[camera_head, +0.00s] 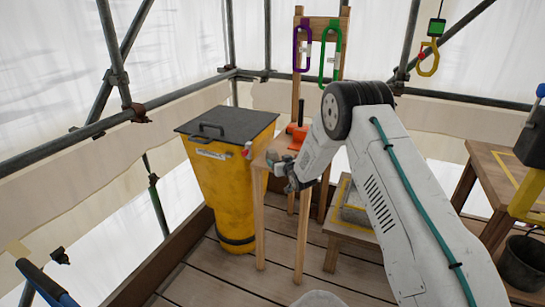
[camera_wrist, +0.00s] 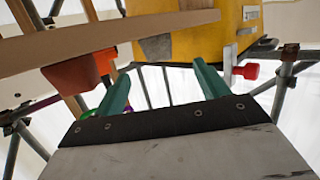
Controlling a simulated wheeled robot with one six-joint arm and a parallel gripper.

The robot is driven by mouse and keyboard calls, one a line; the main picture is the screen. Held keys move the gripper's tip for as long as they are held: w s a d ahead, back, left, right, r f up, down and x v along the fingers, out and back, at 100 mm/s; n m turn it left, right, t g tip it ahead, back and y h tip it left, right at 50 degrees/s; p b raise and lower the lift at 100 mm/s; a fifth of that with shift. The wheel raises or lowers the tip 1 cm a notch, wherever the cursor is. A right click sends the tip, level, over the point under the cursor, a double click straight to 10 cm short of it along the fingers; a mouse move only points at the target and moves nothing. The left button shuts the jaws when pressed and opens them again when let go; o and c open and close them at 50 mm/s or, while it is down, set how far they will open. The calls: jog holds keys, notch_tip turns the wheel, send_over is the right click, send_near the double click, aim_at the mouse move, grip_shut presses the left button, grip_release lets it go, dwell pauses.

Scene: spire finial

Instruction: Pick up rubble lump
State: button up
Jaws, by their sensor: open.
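A small grey lump (camera_head: 271,157), which looks like the rubble lump, sits near the front left corner of a tall, narrow wooden stand (camera_head: 260,185). In the wrist view, which is tipped over, the grey lump (camera_wrist: 157,47) shows against the yellow bin, beyond and between my fingertips. My gripper (camera_head: 281,170) is at the stand's front edge, close to the lump. In the wrist view my gripper's two green fingers (camera_wrist: 162,82) are spread apart with nothing between them. My wrist partly hides the stand top in the head view.
A yellow bin (camera_head: 215,185) with a dark lid stands left of the stand. An orange tool (camera_head: 297,135) stands at the back of the stand top. Purple (camera_head: 301,48) and green (camera_head: 330,52) carabiners hang above. A low table (camera_head: 338,236) is behind my arm.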

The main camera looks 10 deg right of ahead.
aim_at(274, 157)
jog(key=shift+w+f, duration=0.25)
jog(key=shift+f, duration=0.2)
jog(key=x, duration=0.7)
jog(key=shift+w+d+f, duration=0.1)
jog(key=shift+w+d, duration=0.05)
jog(key=shift+w, duration=0.05)
jog(key=c, duration=1.2)
